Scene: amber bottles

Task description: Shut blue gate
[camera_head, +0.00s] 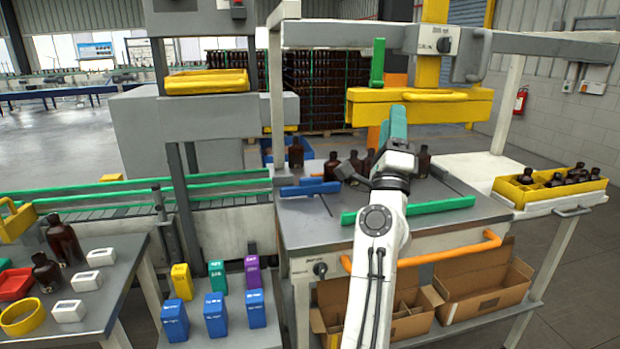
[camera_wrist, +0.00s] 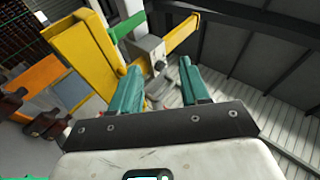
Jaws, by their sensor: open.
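The blue gate (camera_head: 310,188) is a low blue bar near the left edge of the grey work table (camera_head: 300,225), beside the conveyor's end. I cannot tell how far it stands open. My gripper (camera_head: 394,118) is raised above the table, to the right of the blue gate and well apart from it. Its teal fingers look edge-on in the head view. In the wrist view my gripper (camera_wrist: 158,72) shows two teal fingers apart with nothing between them. The blue gate is not seen in the wrist view.
Several amber bottles (camera_head: 424,161) stand on the table behind my arm. A yellow press head (camera_head: 460,108) hangs close behind my gripper. A green bar (camera_head: 440,207) crosses the table's front. The conveyor (camera_head: 110,197) runs in from the left. A yellow crate (camera_head: 563,190) holds bottles at right.

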